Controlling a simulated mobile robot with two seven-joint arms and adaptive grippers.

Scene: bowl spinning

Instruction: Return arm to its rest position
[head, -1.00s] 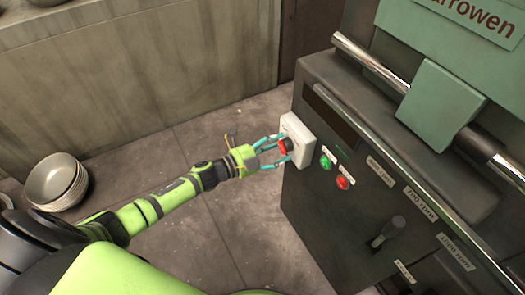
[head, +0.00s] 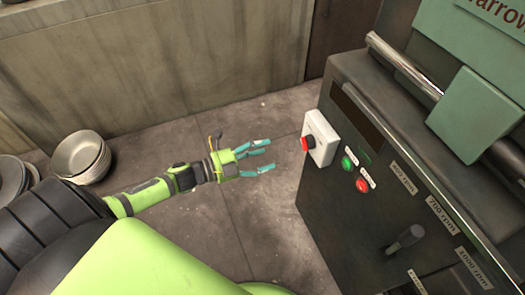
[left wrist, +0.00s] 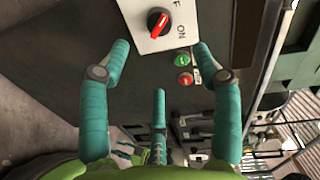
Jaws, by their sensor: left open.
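My left gripper (head: 265,158) is open and empty in the head view, with teal fingers spread. It is held over the floor, to the left of the grey machine (head: 320,205) and apart from it. A white switch box (head: 322,140) with a red knob (head: 307,143) is on the machine's side. In the left wrist view the red knob (left wrist: 159,24) points up and to the right on its plate, with the marking ON below it. The open fingers (left wrist: 160,98) show in front of the panel. My right gripper does not show.
A green button (head: 347,163) and a red button (head: 361,185) are beside the switch box, with a lever (head: 405,240) farther right. Stacked bowls (head: 80,157) are on the floor at left. Bare floor (head: 250,225) lies between my arm and the machine.

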